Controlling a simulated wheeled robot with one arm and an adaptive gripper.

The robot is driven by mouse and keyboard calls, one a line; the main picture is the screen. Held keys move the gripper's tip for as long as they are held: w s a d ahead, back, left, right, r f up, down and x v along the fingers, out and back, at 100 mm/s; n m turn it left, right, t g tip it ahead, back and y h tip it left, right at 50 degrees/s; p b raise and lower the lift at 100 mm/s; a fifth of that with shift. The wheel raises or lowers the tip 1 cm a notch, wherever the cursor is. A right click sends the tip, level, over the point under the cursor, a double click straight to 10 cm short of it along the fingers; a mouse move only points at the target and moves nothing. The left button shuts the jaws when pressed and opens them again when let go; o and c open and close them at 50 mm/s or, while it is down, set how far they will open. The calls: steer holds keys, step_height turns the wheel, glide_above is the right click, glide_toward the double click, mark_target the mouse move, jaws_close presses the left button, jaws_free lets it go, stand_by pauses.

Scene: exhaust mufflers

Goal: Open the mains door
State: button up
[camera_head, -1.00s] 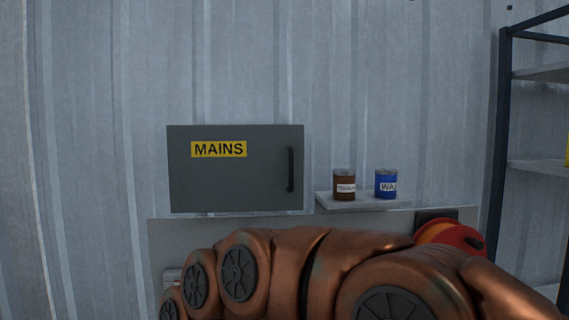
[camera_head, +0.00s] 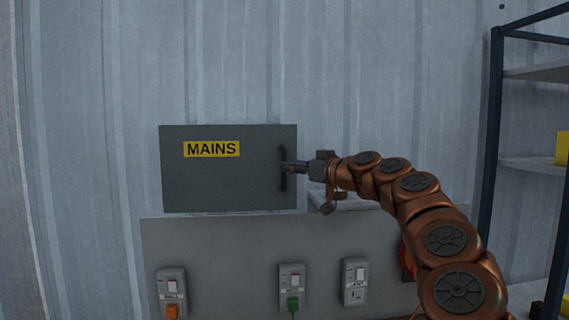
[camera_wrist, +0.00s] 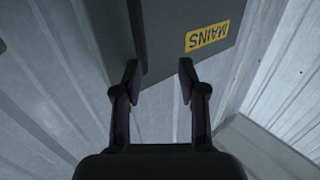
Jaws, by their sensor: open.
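The grey mains door (camera_head: 222,185) with its yellow MAINS label (camera_head: 211,149) is on the wall box and looks shut. Its dark vertical handle (camera_head: 283,184) is near the right edge. My gripper (camera_head: 287,167) is at the handle, reaching in from the right. In the wrist view, my gripper (camera_wrist: 159,78) has its two fingers apart. The door (camera_wrist: 168,35) shows beyond them with the label (camera_wrist: 207,36) upside down. A dark bar, probably the handle, runs down to the left finger; I cannot tell whether it lies between the fingers.
A small shelf (camera_head: 360,203) sits right of the box, mostly behind my arm. Below is a grey panel (camera_head: 228,265) with several sockets, one with an orange plug (camera_head: 172,311) and one with a green plug (camera_head: 292,303). A rack (camera_head: 490,165) stands at the right.

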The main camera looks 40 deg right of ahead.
steer(key=d, duration=0.2)
steer(key=p, duration=0.3)
glide_above(284, 185)
steer(key=shift+w+d+h, duration=0.25)
steer(key=shift+w+h, duration=0.05)
jaws_close()
stand_by(0.3)
stand_by(0.4)
